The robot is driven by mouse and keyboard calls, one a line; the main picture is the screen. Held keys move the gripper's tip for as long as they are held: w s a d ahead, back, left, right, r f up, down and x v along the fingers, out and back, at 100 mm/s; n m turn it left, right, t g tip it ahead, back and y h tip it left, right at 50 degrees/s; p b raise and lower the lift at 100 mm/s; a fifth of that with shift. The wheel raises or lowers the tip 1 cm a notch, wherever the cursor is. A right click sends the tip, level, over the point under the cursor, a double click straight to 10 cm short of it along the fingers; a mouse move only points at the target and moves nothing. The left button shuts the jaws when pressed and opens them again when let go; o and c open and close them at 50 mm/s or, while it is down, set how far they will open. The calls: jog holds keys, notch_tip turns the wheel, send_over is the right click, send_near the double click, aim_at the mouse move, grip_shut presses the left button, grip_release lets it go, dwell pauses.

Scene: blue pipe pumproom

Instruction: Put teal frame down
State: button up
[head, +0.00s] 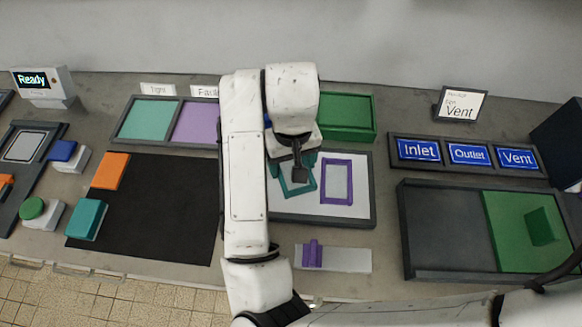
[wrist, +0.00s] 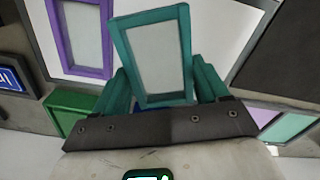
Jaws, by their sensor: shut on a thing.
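The teal frame (head: 298,190) is a rectangular ring with a pale middle, over the white panel of the dark-rimmed tray (head: 372,200). My gripper (head: 299,172) is shut on it, coming from above. In the wrist view the teal frame (wrist: 153,55) stands out ahead of my gripper (wrist: 160,100), with teal pieces at both sides of it. I cannot tell whether the frame touches the panel. A purple frame (head: 325,183) lies on the same panel just to the right, apart from the teal one; it also shows in the wrist view (wrist: 53,40).
A green box (head: 372,118) stands behind the tray. A purple piece (head: 313,253) on a pale strip (head: 345,260) lies in front. A dark and green tray (head: 450,276) holding a green block (head: 541,226) is at right. A black mat (head: 160,215) is left, with orange and teal blocks.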

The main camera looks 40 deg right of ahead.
aim_at(291, 164)
jog(key=shift+w+f, duration=0.15)
jog(key=shift+f, duration=0.8)
jog(key=shift+w+f, duration=0.1)
jog(key=shift+f, duration=0.8)
jog(key=shift+f, duration=0.1)
jog(key=shift+f, duration=0.15)
jog(key=o, duration=1.1)
